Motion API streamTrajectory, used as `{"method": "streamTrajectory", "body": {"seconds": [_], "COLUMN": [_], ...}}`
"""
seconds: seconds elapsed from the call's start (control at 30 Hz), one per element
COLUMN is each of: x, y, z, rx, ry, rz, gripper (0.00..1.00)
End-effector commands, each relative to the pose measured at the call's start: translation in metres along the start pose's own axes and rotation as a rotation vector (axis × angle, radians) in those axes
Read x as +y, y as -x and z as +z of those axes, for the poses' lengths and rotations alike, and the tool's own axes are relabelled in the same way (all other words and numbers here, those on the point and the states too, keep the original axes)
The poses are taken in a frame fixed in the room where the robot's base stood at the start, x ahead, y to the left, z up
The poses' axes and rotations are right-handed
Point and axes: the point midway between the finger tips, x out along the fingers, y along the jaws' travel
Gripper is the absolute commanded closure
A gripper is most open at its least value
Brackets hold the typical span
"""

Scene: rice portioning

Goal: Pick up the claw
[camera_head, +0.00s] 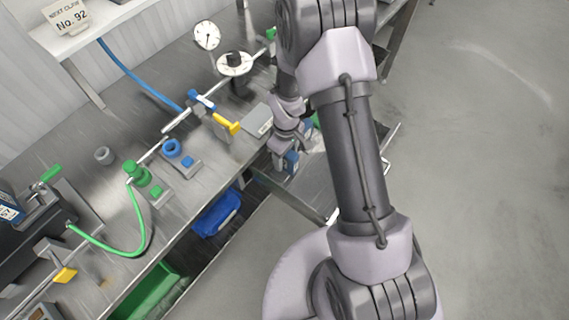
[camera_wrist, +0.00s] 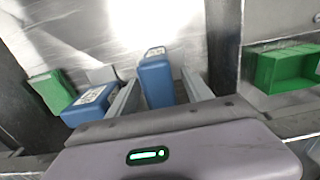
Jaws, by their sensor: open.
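My gripper (camera_wrist: 161,76) is open in the wrist view, its two grey fingers on either side of an upright blue block (camera_wrist: 156,79). The block has a small label on top. Gaps show beside it, so the fingers do not look closed on it. A second blue block with a white label (camera_wrist: 90,105) lies just left of the left finger, with a green one (camera_wrist: 50,91) beyond it. Whether any of these is the claw cannot be told; their lower parts are hidden. In the head view my arm partly hides the gripper and blocks, beyond the bench edge.
In the head view, the steel bench (camera_head: 95,185) holds a dial gauge (camera_head: 207,36), a green hose (camera_head: 105,250) and a blue-and-yellow fitting (camera_head: 214,113). A sign (camera_head: 67,16) reads "NEXT CLAW No. 92". A green bin (camera_wrist: 284,70) stands right in the wrist view. Floor at right is clear.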

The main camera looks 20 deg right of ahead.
Motion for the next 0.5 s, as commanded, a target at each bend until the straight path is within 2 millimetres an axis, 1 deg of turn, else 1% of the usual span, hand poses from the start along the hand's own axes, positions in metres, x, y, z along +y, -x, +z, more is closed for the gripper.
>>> {"method": "streamTrajectory", "body": {"seconds": [0.17,0.2,0.27,0.4,0.5], "x": [0.0000,0.0000,0.0000,0.0000,0.0000], "y": [0.0002,0.0002,0.0002,0.0002,0.0002], "z": [0.0000,0.0000,0.0000,0.0000,0.0000], "rx": [0.000,0.000,0.000,0.000,0.000], "ry": [0.000,0.000,0.000,0.000,0.000], "rz": [0.000,0.000,0.000,0.000,0.000], "gripper": [0.41,0.43,0.55,0.83,1.00]}}
